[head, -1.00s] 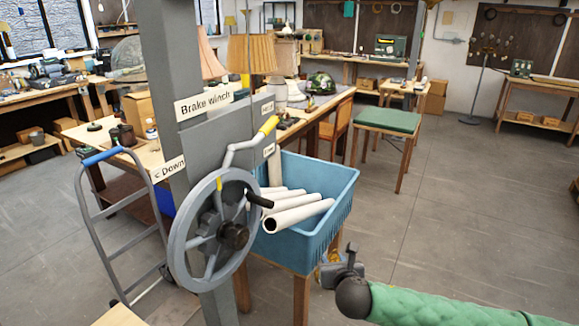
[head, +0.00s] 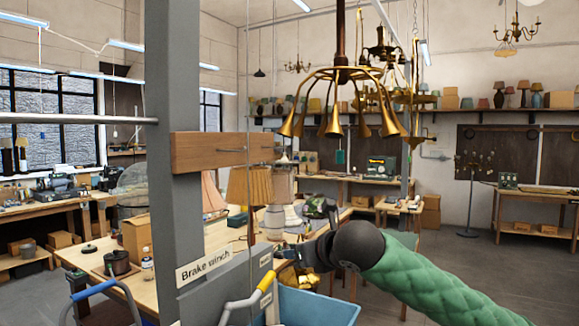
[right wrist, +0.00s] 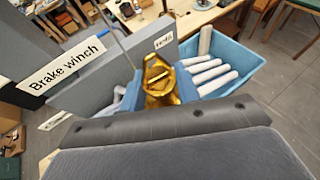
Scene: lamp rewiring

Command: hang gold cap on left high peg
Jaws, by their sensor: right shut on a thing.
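The gold cap (right wrist: 163,82) sits between the jaws of my right gripper (right wrist: 158,92) in the right wrist view. In the head view my right gripper (head: 296,258) is shut on the gold cap (head: 299,279), beside the grey post and above the blue bin. A wooden board (head: 222,152) is fixed across the post, higher than the gripper and to its left. A thin, faint peg-like rod shows on its face, but I cannot tell which peg it is. My left gripper is not in view.
The grey winch post (head: 175,90) carries a "Brake winch" sign (head: 205,267). A brass chandelier (head: 345,75) hangs near the board's right side. The blue bin (right wrist: 245,62) holds white tubes (right wrist: 212,75). A yellow-tipped lever (head: 265,280) stands left of the gripper.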

